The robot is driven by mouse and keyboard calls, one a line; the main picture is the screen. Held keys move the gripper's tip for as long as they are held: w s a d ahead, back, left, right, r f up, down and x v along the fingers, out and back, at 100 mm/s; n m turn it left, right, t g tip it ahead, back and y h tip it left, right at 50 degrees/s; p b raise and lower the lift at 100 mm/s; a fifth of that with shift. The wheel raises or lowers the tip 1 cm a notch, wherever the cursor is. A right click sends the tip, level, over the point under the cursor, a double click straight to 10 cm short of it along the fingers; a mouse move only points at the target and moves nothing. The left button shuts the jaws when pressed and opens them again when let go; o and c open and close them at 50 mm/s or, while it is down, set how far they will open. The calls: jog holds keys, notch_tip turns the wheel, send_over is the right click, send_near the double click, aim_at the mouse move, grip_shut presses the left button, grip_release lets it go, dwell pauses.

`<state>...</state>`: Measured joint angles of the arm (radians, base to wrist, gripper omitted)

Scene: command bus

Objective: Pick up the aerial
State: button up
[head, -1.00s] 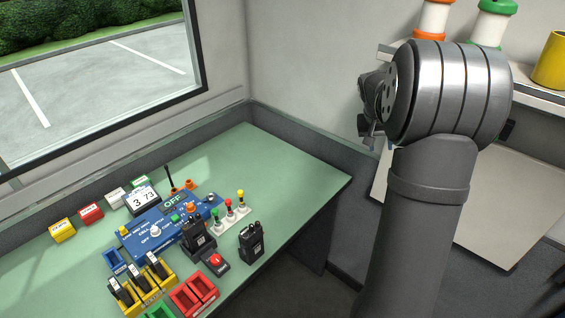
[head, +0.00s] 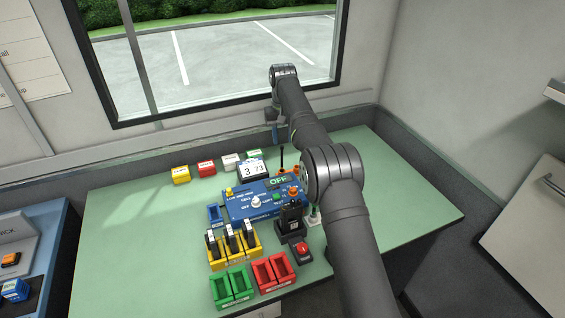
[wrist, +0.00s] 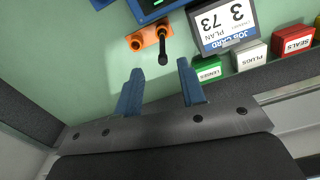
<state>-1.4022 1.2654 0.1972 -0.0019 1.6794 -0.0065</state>
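The aerial is a thin black rod (head: 281,157) standing at the back of the blue radio panel in the head view. In the wrist view the black aerial (wrist: 163,46) shows nearly end-on, held in an orange clip (wrist: 149,38). My gripper (wrist: 160,67) is open and empty, its two blue fingers spread apart. The aerial lies just past the fingertips, in line with the gap between them and apart from both. In the head view my gripper is small and partly hidden by my arm, above the back of the bench.
The blue panel (head: 237,208) and the job card display (head: 252,171) stand close to the aerial. Labelled boxes, such as the red one (head: 206,169), line the back. A black radio (head: 291,219) stands in front. The bench (head: 130,232) is clear at left.

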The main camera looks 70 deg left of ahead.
aim_at(282, 149)
jog(key=shift+s+f, duration=0.25)
jog(key=shift+f, duration=0.05)
notch_tip(282, 149, down, 7)
jog(key=shift+r, duration=0.1)
jog(key=shift+w, duration=0.1)
jog(key=shift+c, duration=0.5)
grip_shut()
